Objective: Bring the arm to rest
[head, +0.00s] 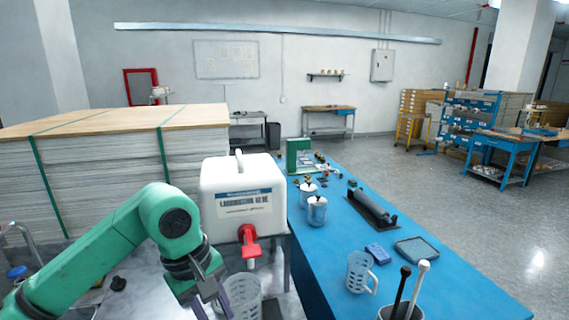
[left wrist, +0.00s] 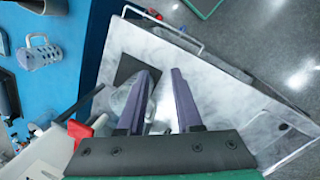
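My left arm, green, comes in from the left in the head view and bends down at the wrist. Its gripper (head: 214,298) is low, just left of a clear jug (head: 243,297) that stands below the red tap. In the left wrist view the two purple fingers (left wrist: 162,72) are apart, with no object seen held between their tips. The clear jug (left wrist: 122,100) shows partly behind one finger; whether they touch cannot be told. My right gripper is not in view.
A white container (head: 238,190) with a red tap (head: 249,240) stands beside my arm. A blue table (head: 395,285) at right bears another clear jug (head: 359,272), a roller (head: 370,206) and canisters. A tall board-topped stack (head: 100,165) stands at left. A metal tabletop (left wrist: 205,85) lies below the gripper.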

